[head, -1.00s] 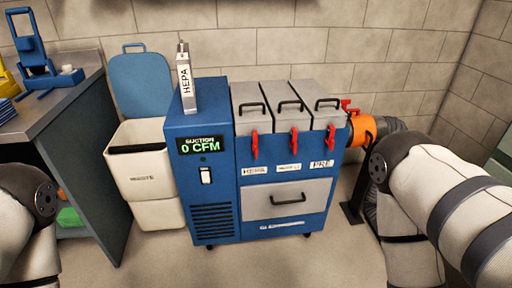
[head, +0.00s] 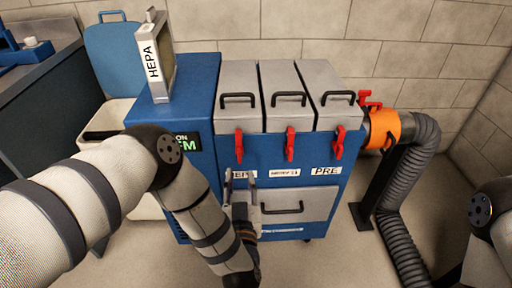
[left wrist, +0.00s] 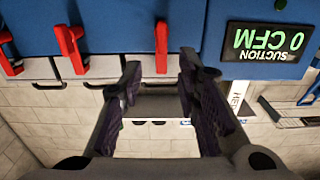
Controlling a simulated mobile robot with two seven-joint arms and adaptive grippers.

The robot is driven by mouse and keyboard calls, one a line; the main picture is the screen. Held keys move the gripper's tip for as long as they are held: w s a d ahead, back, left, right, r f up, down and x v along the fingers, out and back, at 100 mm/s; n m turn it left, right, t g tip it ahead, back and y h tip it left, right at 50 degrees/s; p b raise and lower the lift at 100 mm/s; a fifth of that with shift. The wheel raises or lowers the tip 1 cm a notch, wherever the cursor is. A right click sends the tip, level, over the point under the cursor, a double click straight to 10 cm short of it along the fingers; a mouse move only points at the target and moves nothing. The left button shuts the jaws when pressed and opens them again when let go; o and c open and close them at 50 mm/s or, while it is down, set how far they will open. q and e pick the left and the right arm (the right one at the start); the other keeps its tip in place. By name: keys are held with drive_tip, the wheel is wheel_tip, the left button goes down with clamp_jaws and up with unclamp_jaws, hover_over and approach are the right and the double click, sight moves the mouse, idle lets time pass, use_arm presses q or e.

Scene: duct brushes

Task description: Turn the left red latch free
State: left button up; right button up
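The left red latch (head: 239,145) hangs on the front of the blue suction cabinet, below the left grey lid and above the HEPA label. In the left wrist view, which looks upside down, the same latch (left wrist: 161,46) shows beyond the gap between my fingers. My left gripper (head: 240,182) is open and empty, just below and in front of this latch, its fingers pointing up; they also show spread in the left wrist view (left wrist: 160,76). No contact with the latch is visible. My right gripper is out of view; only part of that arm shows.
The middle red latch (head: 290,144) and right red latch (head: 338,142) hang alongside. A HEPA filter (head: 155,58) stands on the cabinet top. A drawer handle (head: 284,209) sits low on the front. An orange collar (head: 385,129) and grey hose (head: 400,190) are at the right.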

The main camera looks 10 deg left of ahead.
sight(239, 155)
use_arm(q)
drive_tip(key=b+x, duration=0.1)
drive_tip(key=x, duration=0.8)
drive_tip(key=shift+a+f, duration=0.15)
drive_tip(key=shift+a, duration=0.05)
drive_tip(key=shift+w+a, duration=0.1)
drive_tip(key=shift+w, duration=0.4)
clamp_jaws()
